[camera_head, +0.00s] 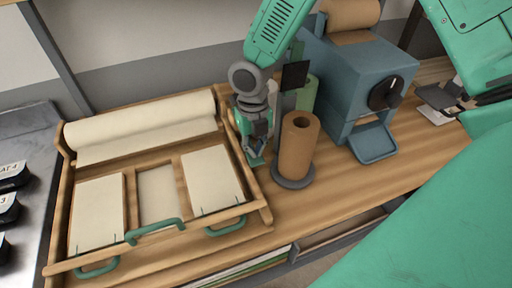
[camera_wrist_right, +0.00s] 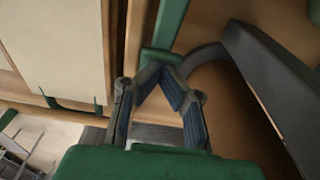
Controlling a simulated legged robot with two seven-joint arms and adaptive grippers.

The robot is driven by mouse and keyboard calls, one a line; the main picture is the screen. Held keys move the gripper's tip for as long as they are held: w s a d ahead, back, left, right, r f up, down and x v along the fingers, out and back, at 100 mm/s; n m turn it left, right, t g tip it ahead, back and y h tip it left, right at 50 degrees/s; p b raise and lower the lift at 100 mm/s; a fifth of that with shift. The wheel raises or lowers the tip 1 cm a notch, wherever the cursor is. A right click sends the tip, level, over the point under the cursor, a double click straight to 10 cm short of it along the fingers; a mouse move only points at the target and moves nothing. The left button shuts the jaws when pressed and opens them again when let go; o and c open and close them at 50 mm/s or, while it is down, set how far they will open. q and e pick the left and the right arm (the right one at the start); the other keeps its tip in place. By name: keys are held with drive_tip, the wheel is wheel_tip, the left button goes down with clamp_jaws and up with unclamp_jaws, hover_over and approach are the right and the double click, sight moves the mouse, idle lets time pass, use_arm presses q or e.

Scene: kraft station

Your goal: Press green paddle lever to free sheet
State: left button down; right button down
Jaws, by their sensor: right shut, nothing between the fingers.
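My right gripper (camera_head: 257,147) reaches down from the top of the head view, between the wooden frame (camera_head: 262,205) and the brown roll. In the right wrist view its fingers (camera_wrist_right: 160,73) converge, shut and empty. A green lever (camera_wrist_right: 166,28) beside the frame's edge runs down to the fingertips; I cannot tell whether they touch it. Its lower end (camera_head: 256,161) shows under the gripper in the head view. A pale sheet (camera_head: 145,117) lies at the frame's back, partly rolled. My left gripper is not in view.
A blue machine (camera_head: 355,75) stands behind. Green handles (camera_head: 155,231) line the frame's front. Bare wood lies right of the roll.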

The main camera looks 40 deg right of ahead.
drive_tip(key=shift+a+r, duration=0.1)
drive_tip(key=shift+a, duration=0.05)
drive_tip(key=shift+w+r+p, duration=0.15)
drive_tip(key=shift+w+p, duration=0.05)
drive_tip(key=shift+p, duration=0.15)
drive_tip(key=shift+w+d+r+p, duration=0.15)
drive_tip(key=shift+w+r+p, duration=0.1)
drive_tip(key=shift+w+p, duration=0.25)
drive_tip(key=shift+w+d+r+p, duration=0.1)
drive_tip(key=shift+w+r+p, duration=0.1)
drive_tip(key=shift+w+p, duration=0.3)
drive_tip(key=shift+w+d, duration=0.1)
drive_tip(key=shift+w, duration=0.15)
drive_tip(key=shift+f, duration=0.15)
wheel_tip(320, 180, up, 12)
drive_tip(key=w, duration=0.1)
drive_tip(key=shift+w+d, duration=0.15)
drive_tip(key=shift+d, duration=0.1)
drive_tip(key=shift+f, duration=0.1)
